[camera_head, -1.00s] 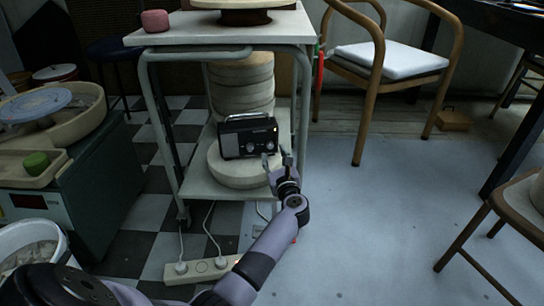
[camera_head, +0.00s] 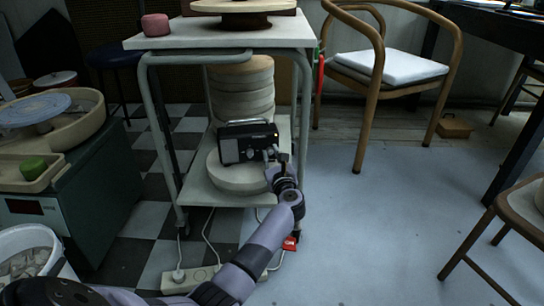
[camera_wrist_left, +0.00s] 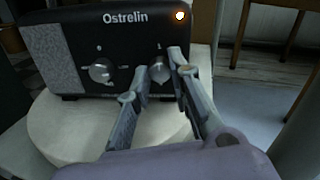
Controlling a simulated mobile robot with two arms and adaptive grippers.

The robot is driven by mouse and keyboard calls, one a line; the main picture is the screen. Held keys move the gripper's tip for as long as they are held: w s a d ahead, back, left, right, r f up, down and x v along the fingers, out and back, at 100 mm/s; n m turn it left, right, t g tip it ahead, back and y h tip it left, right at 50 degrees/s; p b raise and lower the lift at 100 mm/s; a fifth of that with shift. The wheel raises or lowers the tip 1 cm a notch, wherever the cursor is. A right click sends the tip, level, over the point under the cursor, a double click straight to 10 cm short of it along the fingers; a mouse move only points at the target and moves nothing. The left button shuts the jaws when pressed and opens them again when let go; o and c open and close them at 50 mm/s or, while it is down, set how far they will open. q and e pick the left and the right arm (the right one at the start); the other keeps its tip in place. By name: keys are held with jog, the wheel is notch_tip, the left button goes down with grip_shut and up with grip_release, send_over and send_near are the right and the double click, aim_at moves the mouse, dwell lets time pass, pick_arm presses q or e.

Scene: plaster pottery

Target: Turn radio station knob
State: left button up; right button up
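The black radio (camera_head: 236,147), marked Ostrelin, stands on a round plaster slab on the cart's lower shelf. In the left wrist view the radio (camera_wrist_left: 125,35) shows two silver knobs, a left knob (camera_wrist_left: 101,71) and a right knob (camera_wrist_left: 160,71), and a bright light at its top right corner. My left gripper (camera_head: 276,154) is at the radio's right front. In the left wrist view my left gripper (camera_wrist_left: 153,78) is open, with its fingers on either side of the right knob. A gap shows on the knob's left; contact on its right is unclear. My right gripper is out of view.
The cart (camera_head: 148,45) has a top above the radio and a leg close to my left gripper's right. Stacked plaster slabs (camera_head: 242,75) stand behind the radio. A power strip (camera_head: 190,282) with cords lies below. The floor to the right is open.

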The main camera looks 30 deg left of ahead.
pick_arm(q)
grip_shut()
jog(key=shift+m, duration=0.3)
